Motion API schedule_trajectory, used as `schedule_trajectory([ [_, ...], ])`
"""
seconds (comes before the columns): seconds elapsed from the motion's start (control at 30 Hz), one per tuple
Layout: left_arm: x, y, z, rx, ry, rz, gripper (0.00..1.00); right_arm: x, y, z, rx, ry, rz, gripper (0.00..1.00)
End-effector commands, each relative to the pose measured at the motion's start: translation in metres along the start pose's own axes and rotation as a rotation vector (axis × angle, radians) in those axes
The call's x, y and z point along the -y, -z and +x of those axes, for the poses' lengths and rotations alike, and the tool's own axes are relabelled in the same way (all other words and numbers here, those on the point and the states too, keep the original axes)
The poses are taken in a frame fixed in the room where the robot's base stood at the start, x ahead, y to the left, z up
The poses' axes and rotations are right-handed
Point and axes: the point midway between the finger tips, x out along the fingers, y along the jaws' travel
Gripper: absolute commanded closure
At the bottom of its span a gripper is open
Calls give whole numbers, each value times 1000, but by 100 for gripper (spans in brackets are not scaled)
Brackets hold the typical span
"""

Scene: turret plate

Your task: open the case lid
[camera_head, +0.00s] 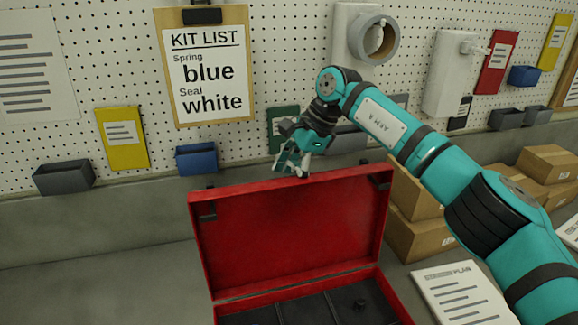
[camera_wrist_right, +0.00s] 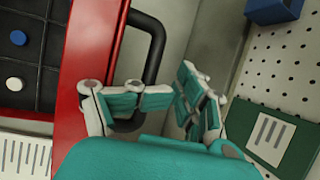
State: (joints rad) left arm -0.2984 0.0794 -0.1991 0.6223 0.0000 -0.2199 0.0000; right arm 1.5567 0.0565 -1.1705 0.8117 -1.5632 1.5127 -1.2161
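The red case (camera_head: 291,296) stands on the bench with its lid (camera_head: 290,232) raised near upright, its inner side facing me. The black tray inside shows at the bottom of the head view. My right gripper (camera_head: 292,160) is at the lid's top edge. In the wrist view, the black handle (camera_wrist_right: 155,45) juts from the red edge (camera_wrist_right: 92,45), and one finger of the right gripper (camera_wrist_right: 176,92) crosses in front of it. The fingertips appear close together; whether they grip the handle is unclear. My left gripper is out of view.
Cardboard boxes (camera_head: 418,236) and a printed sheet (camera_head: 460,296) lie right of the case. A pegboard wall with bins and a kit list (camera_head: 207,66) stands behind. The bench left of the case (camera_head: 100,285) is clear. A blue disc (camera_wrist_right: 18,38) and white disc (camera_wrist_right: 14,84) sit in the tray.

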Motion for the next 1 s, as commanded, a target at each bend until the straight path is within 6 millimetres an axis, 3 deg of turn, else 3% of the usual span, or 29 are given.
schedule_trajectory([
  [0.03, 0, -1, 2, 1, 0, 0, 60, -6, 9, 12, -14, -23, 7, 62],
  [0.37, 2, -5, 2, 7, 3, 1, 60, -5, 10, -1, -16, -18, 9, 62],
  [0.8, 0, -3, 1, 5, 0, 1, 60, -2, -1, -95, -8, 0, 1, 62],
  [1.0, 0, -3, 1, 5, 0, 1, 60, -2, -4, -118, -5, 2, 0, 62],
])
